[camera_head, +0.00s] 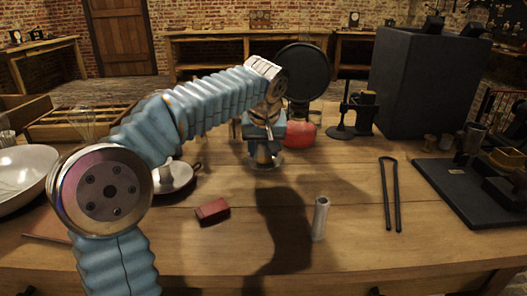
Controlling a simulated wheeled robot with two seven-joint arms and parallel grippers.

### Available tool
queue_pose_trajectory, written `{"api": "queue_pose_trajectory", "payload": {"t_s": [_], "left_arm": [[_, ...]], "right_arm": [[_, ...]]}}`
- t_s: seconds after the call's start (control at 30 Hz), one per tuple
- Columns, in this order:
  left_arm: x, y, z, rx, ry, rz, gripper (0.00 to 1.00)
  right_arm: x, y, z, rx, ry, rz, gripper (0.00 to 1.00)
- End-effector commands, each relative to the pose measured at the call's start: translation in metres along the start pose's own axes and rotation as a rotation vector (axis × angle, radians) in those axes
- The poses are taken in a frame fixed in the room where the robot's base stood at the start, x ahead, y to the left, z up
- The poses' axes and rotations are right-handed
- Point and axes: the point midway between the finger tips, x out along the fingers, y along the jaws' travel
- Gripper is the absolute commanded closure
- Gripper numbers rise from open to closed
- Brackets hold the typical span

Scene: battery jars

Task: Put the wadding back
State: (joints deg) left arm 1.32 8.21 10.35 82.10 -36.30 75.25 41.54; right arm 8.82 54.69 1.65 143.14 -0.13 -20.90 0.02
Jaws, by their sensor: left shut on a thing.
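My left gripper (265,142) points down over the middle of the table and is shut on a small yellowish thing (264,153) that is largely covered by the gripper. I cannot tell for sure whether that is the wadding. A clear, low glass rim or base (265,165) shows just beneath it; whether they touch is unclear. A pale upright cylinder (320,218) stands at the front right of the gripper. My right gripper is not in view.
A red block (212,211) lies in front. A red round thing (300,134) sits behind the gripper. Black tongs (390,195) and a black-based apparatus (455,172) are at right. A white bowl (38,165) and a pan (175,177) are at left.

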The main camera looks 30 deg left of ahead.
Motion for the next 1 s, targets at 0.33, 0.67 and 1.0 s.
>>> {"api": "queue_pose_trajectory", "payload": {"t_s": [0.33, 0.67, 1.0], "left_arm": [[0.006, 0.0, 0.003, -0.001, 0.0, 0.0, 0.8], [0.008, 0.0, 0.004, 0.0, 0.0, 0.0, 0.41], [-0.018, 0.001, 0.002, 0.0, 0.003, 0.002, 0.41]], "right_arm": [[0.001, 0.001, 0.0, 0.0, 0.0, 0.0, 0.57], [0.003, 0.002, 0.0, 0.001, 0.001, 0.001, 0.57], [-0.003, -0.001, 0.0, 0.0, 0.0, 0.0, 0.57]]}}
